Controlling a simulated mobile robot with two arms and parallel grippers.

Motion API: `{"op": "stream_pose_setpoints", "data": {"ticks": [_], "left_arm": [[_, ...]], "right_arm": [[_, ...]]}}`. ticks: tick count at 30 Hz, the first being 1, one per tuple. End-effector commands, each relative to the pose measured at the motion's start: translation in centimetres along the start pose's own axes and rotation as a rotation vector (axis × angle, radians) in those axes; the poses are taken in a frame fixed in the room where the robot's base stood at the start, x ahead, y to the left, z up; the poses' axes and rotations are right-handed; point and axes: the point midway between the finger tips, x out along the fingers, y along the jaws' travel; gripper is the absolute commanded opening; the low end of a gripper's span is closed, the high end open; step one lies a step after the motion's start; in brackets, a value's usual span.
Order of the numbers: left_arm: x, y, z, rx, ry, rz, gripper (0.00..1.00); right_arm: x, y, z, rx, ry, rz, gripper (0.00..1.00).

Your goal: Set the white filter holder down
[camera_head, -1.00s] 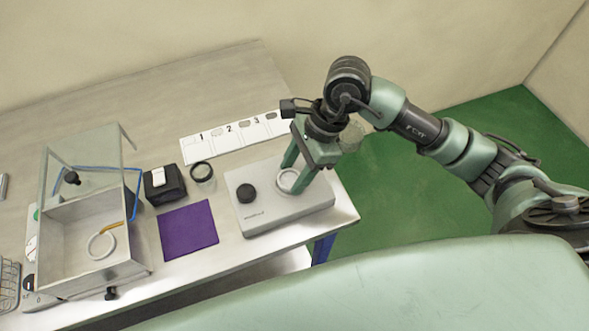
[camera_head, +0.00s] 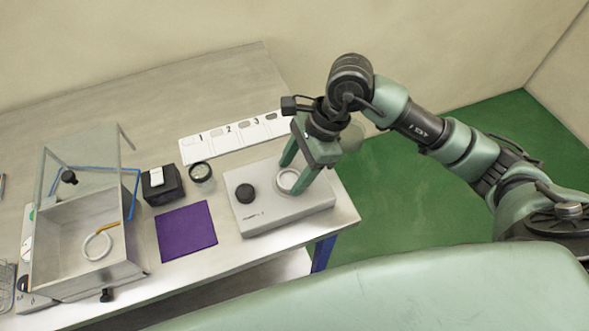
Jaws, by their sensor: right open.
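A white ring, which looks like the white filter holder (camera_head: 287,183), sits at the round spot on top of the grey flat device (camera_head: 262,216). My right gripper (camera_head: 295,178) points down over it, its green fingers apart on either side of the ring. The fingers hide part of the ring, and I cannot tell whether they touch it. A second white ring (camera_head: 97,247) with an orange part lies in the open-topped box (camera_head: 62,235) at the left. My left gripper is not in view.
A black knob (camera_head: 244,193) is on the grey device. A purple mat (camera_head: 187,232), a black block (camera_head: 163,185), a dark-rimmed clear jar (camera_head: 200,171) and a numbered white strip (camera_head: 231,137) are nearby. The box's clear lid (camera_head: 80,160) stands raised. The table's back left is clear.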

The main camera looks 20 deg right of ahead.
Motion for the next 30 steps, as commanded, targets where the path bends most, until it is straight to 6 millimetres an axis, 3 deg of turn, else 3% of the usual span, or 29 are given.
{"op": "stream_pose_setpoints", "data": {"ticks": [1, 6, 14, 15, 18, 24, 30], "left_arm": [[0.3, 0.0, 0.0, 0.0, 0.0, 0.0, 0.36], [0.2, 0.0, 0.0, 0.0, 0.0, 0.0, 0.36], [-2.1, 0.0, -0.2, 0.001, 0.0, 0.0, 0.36], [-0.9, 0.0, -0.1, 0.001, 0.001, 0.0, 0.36], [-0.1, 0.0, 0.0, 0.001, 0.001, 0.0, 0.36], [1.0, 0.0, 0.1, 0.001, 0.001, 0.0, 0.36], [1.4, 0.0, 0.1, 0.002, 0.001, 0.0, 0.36]], "right_arm": [[1.4, 1.0, -0.8, 0.007, 0.02, 0.038, 0.68], [1.4, 1.0, -0.8, 0.006, 0.019, 0.038, 0.68], [-0.5, 1.0, 0.0, 0.004, 0.017, 0.039, 0.68], [-0.9, 0.8, -0.3, 0.001, 0.018, 0.032, 0.68], [-3.4, 0.6, -0.3, 0.0, 0.017, 0.026, 0.68], [-8.2, 0.4, 0.0, 0.0, 0.013, 0.023, 0.68], [-11.3, 0.4, 0.1, 0.002, 0.011, 0.025, 0.68]]}}
